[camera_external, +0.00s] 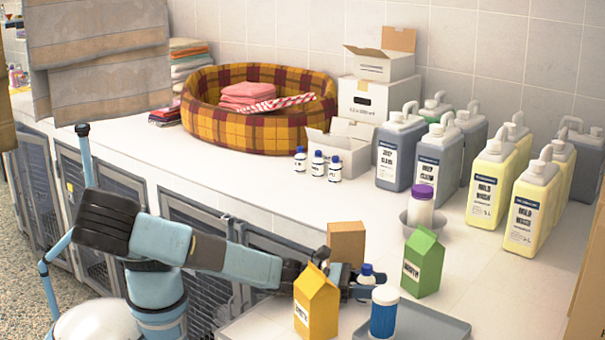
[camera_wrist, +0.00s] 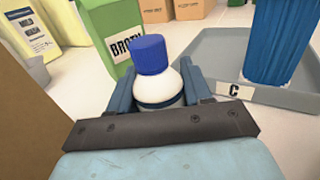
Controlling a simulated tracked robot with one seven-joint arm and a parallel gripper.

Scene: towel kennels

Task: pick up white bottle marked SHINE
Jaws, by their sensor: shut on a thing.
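A white bottle with a blue cap (camera_wrist: 157,76) stands between my gripper's fingers in the wrist view, one on each side of its body. No SHINE marking is readable on it, and its lower part is hidden by my gripper. It also shows in the external view (camera_external: 366,278), behind the yellow carton. My gripper (camera_external: 358,284) is shut on this bottle, low over the counter. Whether the bottle touches the counter cannot be told.
A yellow carton (camera_external: 316,305), brown box (camera_external: 346,243) and green carton (camera_external: 423,262) crowd around my gripper. A grey tray (camera_external: 440,328) marked C holds a blue container with a white lid (camera_external: 384,312). Several jugs (camera_external: 533,205) and small blue-capped bottles (camera_external: 318,165) stand farther back.

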